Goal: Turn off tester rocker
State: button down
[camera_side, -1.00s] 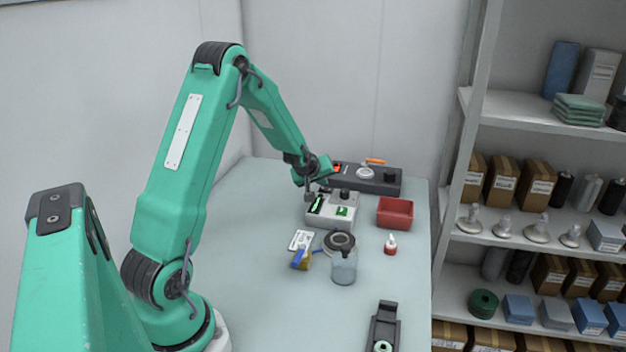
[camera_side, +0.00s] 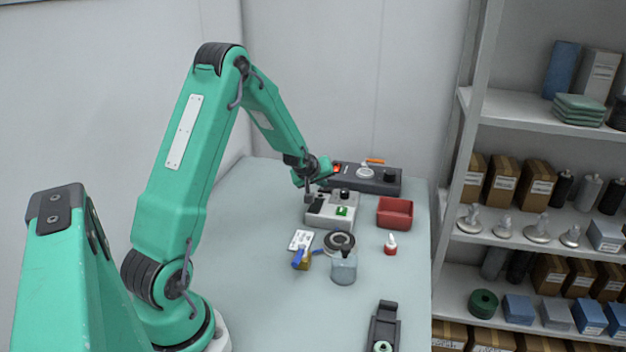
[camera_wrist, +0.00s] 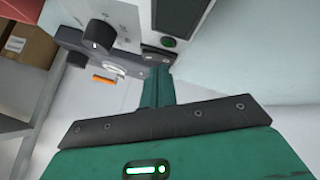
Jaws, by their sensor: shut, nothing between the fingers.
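The tester (camera_side: 330,213) is a pale grey box on the table with a dark rocker slot (camera_side: 317,205) on its left, a black knob (camera_side: 345,194) and a small green square (camera_side: 342,211). The rocker slot shows no green now. My gripper (camera_side: 309,194) is shut and empty, low at the tester's left edge. I cannot tell whether it touches the rocker. In the wrist view its fingers (camera_wrist: 158,85) reach up to the tester.
A dark panel (camera_side: 385,188) with a dial and knob stands behind the tester. A red bin (camera_side: 394,213) is to its right. The left tabletop is clear.

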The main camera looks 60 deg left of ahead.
jog(key=shift+r, duration=0.15)
jog(key=shift+r, duration=0.5)
jog(key=shift+d+r, duration=0.1)
jog(key=shift+w+d+r, duration=0.1)
jog(key=shift+w+r, duration=0.05)
jog(key=shift+r, duration=1)
jog(key=shift+w+d+r, duration=0.1)
jog(key=shift+r, duration=1.15)
